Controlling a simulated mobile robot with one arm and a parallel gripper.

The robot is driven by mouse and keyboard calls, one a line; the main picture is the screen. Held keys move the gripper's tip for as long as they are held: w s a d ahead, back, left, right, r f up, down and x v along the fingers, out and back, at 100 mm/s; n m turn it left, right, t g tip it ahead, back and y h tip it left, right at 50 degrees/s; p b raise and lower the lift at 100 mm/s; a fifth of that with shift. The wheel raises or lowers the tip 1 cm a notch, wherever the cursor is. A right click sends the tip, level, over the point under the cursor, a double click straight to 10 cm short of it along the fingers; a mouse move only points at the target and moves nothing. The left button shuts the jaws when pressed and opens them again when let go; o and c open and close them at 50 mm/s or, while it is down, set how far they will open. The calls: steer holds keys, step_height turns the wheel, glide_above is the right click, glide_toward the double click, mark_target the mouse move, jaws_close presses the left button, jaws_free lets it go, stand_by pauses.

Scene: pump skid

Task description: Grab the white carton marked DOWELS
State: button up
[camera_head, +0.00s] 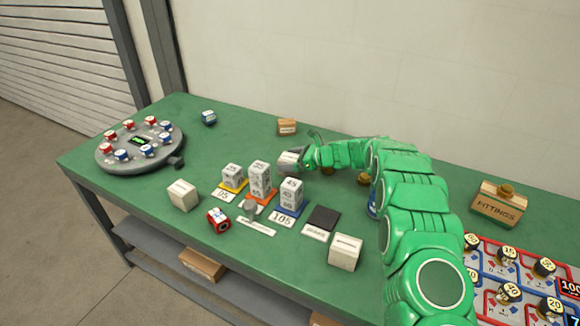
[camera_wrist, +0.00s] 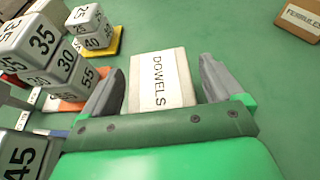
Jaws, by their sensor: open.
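The white carton marked DOWELS (camera_wrist: 160,80) lies between the two grey fingers of my gripper (camera_wrist: 163,70) in the wrist view, its label facing up at the camera. The fingers are open, one on each side of the carton, with green table showing beside it. I cannot tell how high the fingers are above the table. In the head view my gripper (camera_head: 296,160) is at the middle of the green table, behind the number blocks. The pale carton (camera_head: 288,161) there is small and partly covered by the fingers.
Stacked number cubes (camera_wrist: 50,50) stand close beside the left finger. A brown FERRULES carton (camera_wrist: 300,18) lies at the upper right of the wrist view. Two other pale cartons (camera_head: 182,195) (camera_head: 345,252) stand near the front edge. Open green table lies behind.

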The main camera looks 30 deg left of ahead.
steer(key=c, duration=1.2)
steer(key=shift+c, duration=0.2)
steer(key=shift+r, duration=0.15)
